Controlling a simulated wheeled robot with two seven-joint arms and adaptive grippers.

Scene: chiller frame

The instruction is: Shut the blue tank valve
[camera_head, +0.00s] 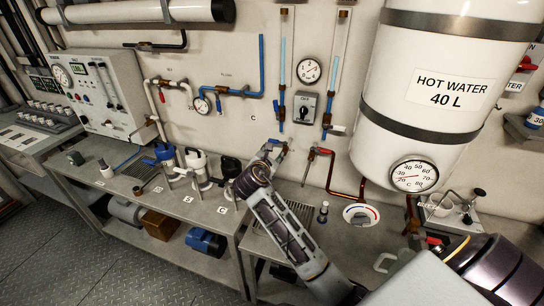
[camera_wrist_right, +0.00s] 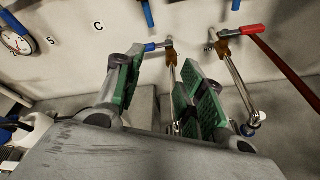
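The blue tank valve has a blue lever (camera_head: 275,141) on the wall below the upright tubes in the head view. In the right wrist view its blue lever (camera_wrist_right: 154,46) points left from a brass body (camera_wrist_right: 169,53), with a thin metal pipe running down from it. My right gripper (camera_head: 272,153) is close in front of this valve, partly hidden by its own wrist. In the wrist view the right gripper (camera_wrist_right: 163,65) is open, its green-padded fingers apart. The lever's left end is by the left fingertip; I cannot tell if they touch. My left gripper is out of view.
A red-handled valve (camera_head: 322,152) sits just right; its red lever (camera_wrist_right: 250,29) also shows in the wrist view. The white hot water tank (camera_head: 405,115) hangs at the right. A bench (camera_head: 130,190) with several fittings is at the left.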

